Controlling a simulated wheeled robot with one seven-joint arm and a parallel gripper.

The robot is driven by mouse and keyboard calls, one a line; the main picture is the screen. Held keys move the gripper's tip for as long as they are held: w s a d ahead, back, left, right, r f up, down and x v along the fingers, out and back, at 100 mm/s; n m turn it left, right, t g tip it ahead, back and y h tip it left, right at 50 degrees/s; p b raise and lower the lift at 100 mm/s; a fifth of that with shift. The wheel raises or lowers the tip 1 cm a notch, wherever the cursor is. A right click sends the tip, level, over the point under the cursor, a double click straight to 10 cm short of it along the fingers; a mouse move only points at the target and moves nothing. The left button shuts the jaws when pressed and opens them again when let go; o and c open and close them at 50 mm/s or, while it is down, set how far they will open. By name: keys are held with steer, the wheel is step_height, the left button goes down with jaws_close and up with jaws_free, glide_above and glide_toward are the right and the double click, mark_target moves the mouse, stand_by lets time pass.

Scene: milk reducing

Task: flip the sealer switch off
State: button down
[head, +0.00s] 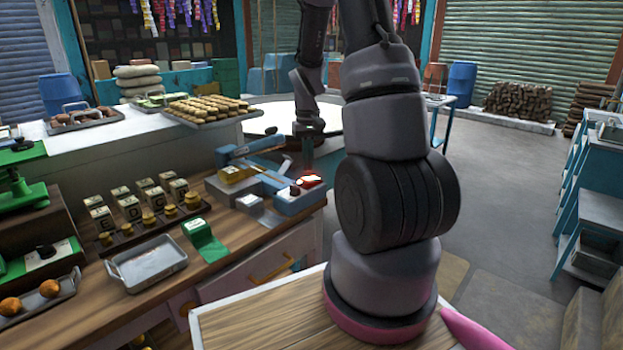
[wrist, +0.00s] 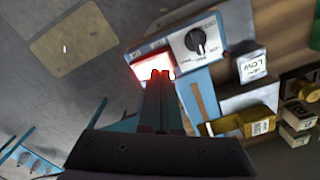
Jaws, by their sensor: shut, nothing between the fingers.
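The sealer (head: 297,201) is a blue device near the right end of the wooden counter. Its red switch (head: 309,180) glows at the end of its body. In the wrist view the lit switch (wrist: 153,62) sits beside a white panel with a black dial (wrist: 196,40). My gripper (head: 308,167) points down just above the switch. In the wrist view my shut, empty fingertips (wrist: 162,75) overlap the lower edge of the switch and hide part of it. I cannot tell whether they touch it.
A yellow block (head: 236,174) lies by the sealer, and a small "LOW" sign (wrist: 252,66) stands beside it. Open floor (head: 490,180) lies to the right.

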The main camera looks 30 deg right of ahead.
steer(key=shift+f, duration=1.45)
stand_by(0.7)
steer(key=shift+r, duration=3.5)
step_height(320, 180, up, 14)
steer(key=m+t, duration=0.1)
steer(key=t, duration=0.2)
glide_above(307, 179)
steer(key=s+a, duration=0.6)
steer(key=s+a+r+t+y, duration=0.1)
steer(key=s+a+r+t, duration=0.1)
steer(key=s, duration=0.4)
steer(key=s+a+r+m+t+y, duration=0.1)
steer(key=s+a+r+t, duration=0.1)
steer(key=s+a+r, duration=0.3)
steer(key=v, duration=0.3)
steer(key=shift+s+a, duration=0.25)
steer(key=shift+s, duration=0.15)
